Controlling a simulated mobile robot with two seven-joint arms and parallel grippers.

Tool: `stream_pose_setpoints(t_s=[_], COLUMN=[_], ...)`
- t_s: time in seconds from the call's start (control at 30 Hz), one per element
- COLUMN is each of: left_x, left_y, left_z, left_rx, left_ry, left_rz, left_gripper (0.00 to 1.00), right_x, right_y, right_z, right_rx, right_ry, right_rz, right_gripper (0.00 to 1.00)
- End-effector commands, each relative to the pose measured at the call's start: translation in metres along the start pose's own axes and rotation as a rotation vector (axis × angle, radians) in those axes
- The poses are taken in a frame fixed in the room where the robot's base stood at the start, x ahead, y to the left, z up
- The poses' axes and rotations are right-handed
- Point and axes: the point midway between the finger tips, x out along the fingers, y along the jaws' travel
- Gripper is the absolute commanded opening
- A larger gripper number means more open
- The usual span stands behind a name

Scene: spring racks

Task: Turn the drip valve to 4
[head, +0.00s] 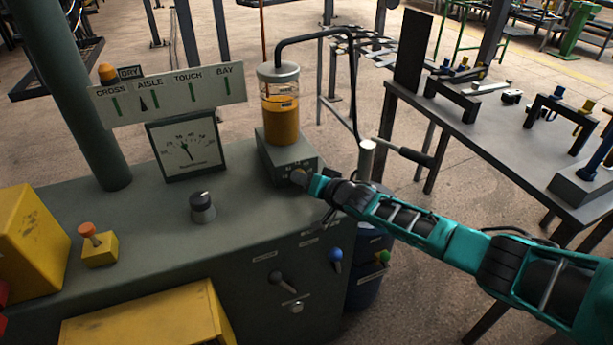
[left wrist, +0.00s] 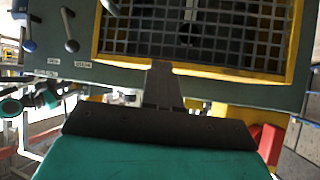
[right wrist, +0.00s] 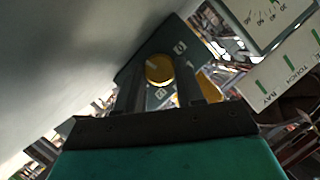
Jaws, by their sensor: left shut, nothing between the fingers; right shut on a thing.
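The drip valve is a small round knob (head: 299,176) on the front of the grey block (head: 284,153) under a glass oil cup (head: 280,105) with amber oil. In the right wrist view the knob (right wrist: 158,69) looks yellow with a pale mark on its face. My right gripper (head: 311,183) reaches it from the right and is shut on it, one finger on each side.
The console (head: 250,215) carries a dial gauge (head: 187,145), a black knob (head: 202,207), a signboard (head: 168,95) and an orange button on a yellow block (head: 99,247). Levers sit on its front. A bent black pipe rises behind the cup. A workbench (head: 480,135) stands right.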

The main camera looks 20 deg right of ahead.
Motion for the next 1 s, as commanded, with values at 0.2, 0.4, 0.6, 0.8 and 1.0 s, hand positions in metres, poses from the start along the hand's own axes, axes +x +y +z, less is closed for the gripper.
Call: stream_pose_setpoints(t_s=[0.2,0.4,0.6,0.8,1.0], left_x=[-0.0086,-0.0096,-0.0097,-0.0103,-0.0108], left_y=[-0.0002,-0.0001,0.0001,0.0005,0.0008], left_z=[-0.0127,-0.014,-0.0135,-0.012,-0.011], left_rx=[0.0,0.0,-0.001,-0.001,-0.001], left_ry=[0.0,0.0,-0.001,-0.004,-0.006], left_rz=[0.0,0.0,0.001,0.001,0.002], left_gripper=[0.0,0.0,0.0,0.0,0.0], right_x=[-0.0008,0.0001,0.0003,0.0004,0.0003], right_y=[-0.0036,-0.0044,-0.0045,-0.0051,-0.0048], right_z=[-0.0002,0.0013,0.0017,0.0015,0.001], right_rx=[-0.147,-0.273,-0.365,-0.413,-0.425], right_ry=[-0.007,-0.011,-0.014,-0.016,-0.016], right_rz=[0.069,0.125,0.166,0.186,0.193], right_gripper=[0.07,0.07,0.07,0.07,0.07])
